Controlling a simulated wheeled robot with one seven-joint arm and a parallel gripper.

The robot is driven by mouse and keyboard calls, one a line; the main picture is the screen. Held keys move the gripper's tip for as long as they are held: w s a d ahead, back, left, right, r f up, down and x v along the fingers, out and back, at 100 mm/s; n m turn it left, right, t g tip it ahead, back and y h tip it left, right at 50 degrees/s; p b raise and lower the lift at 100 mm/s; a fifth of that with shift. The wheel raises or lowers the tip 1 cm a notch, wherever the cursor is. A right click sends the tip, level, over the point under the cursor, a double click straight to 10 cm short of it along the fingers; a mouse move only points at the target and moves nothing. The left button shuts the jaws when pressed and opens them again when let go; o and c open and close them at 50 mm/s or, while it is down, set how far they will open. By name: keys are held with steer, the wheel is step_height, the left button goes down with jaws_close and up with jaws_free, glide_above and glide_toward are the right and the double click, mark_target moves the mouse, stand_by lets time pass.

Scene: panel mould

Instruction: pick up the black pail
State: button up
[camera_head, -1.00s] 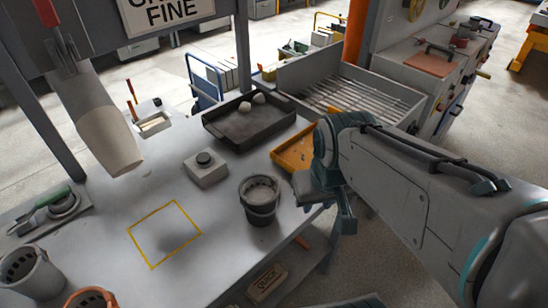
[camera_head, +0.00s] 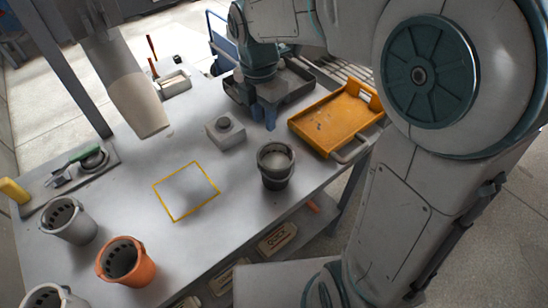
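The black pail (camera_head: 275,165) stands upright on the grey table (camera_head: 215,255), right of the yellow square outline. It is dark, with a lighter grey inside, and looks filled near the rim. My gripper (camera_head: 270,118) points down above the table, behind the pail and close to the front of the black tray. It is apart from the pail. Its two fingers look spread, with nothing seen between them.
A grey button box (camera_head: 225,130) stands left of my gripper. An orange tray (camera_head: 335,118) lies at the right table edge. A black tray (camera_head: 298,84) is behind my gripper. An orange pail (camera_head: 126,262) and grey pails (camera_head: 69,221) stand front left. A pale chute (camera_head: 138,105) hangs above the table.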

mark_target(265, 148)
steer(key=shift+n, duration=0.4)
step_height(265, 148, down, 8)
steer(key=shift+s+f, duration=0.1)
steer(key=shift+f, duration=0.05)
steer(key=shift+f+p, duration=0.55)
steer(key=shift+f, duration=2.25)
jaws_close()
